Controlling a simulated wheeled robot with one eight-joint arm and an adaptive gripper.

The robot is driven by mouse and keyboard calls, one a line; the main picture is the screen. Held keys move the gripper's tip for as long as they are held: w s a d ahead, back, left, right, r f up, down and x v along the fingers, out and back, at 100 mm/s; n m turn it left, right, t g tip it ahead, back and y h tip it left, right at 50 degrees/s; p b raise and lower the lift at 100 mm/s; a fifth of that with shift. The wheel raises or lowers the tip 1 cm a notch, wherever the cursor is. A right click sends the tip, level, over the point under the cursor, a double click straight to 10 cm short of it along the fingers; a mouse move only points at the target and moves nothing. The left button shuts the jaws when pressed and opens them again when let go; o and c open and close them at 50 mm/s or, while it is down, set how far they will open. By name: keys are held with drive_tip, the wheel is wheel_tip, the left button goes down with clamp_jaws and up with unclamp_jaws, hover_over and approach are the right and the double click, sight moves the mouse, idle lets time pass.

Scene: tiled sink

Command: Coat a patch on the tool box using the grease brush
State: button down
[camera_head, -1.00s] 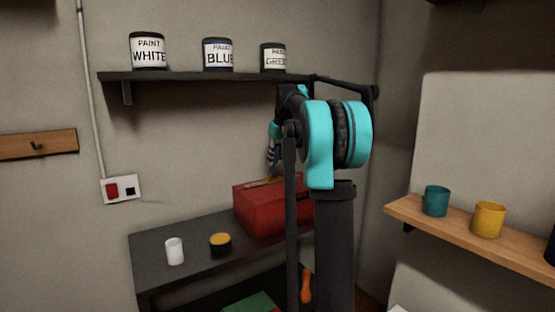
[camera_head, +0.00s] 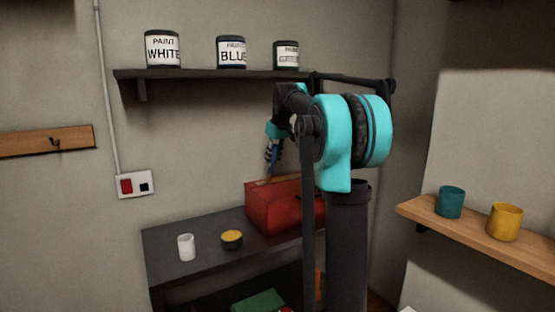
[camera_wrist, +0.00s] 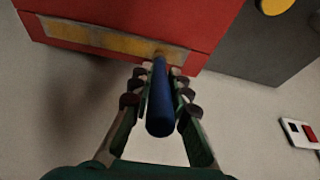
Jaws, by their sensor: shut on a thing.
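The red tool box (camera_head: 272,208) stands on the dark bench against the wall. On its top a pale strip-shaped patch (camera_wrist: 88,36) carries uneven yellow-brown streaks, seen in the wrist view. My gripper (camera_head: 271,158) is above the box and shut on the blue handle of the grease brush (camera_wrist: 160,100). The brush points down at the patch, its tip at the patch's right end in the wrist view. The bristles are mostly hidden behind the handle, so I cannot tell how firmly they touch. The grease tin (camera_head: 232,239), dark with yellow on top, stands left of the box.
A white cup (camera_head: 187,247) stands on the bench (camera_head: 195,270) left of the tin. A dark shelf (camera_head: 200,74) with paint cans hangs above. A wooden shelf (camera_head: 470,237) with teal and yellow cups is at right. A switch plate (camera_head: 134,185) is on the wall.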

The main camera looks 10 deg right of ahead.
drive_tip(key=a, duration=0.2)
drive_tip(key=s+a, duration=0.1)
drive_tip(key=a, duration=0.1)
drive_tip(key=shift+s, duration=0.2)
idle(0.3)
wheel_tip(320, 180, up, 6)
idle(0.7)
drive_tip(key=shift+r, duration=0.1)
wheel_tip(320, 180, up, 3)
drive_tip(key=shift+f, duration=0.1)
idle(0.5)
idle(0.6)
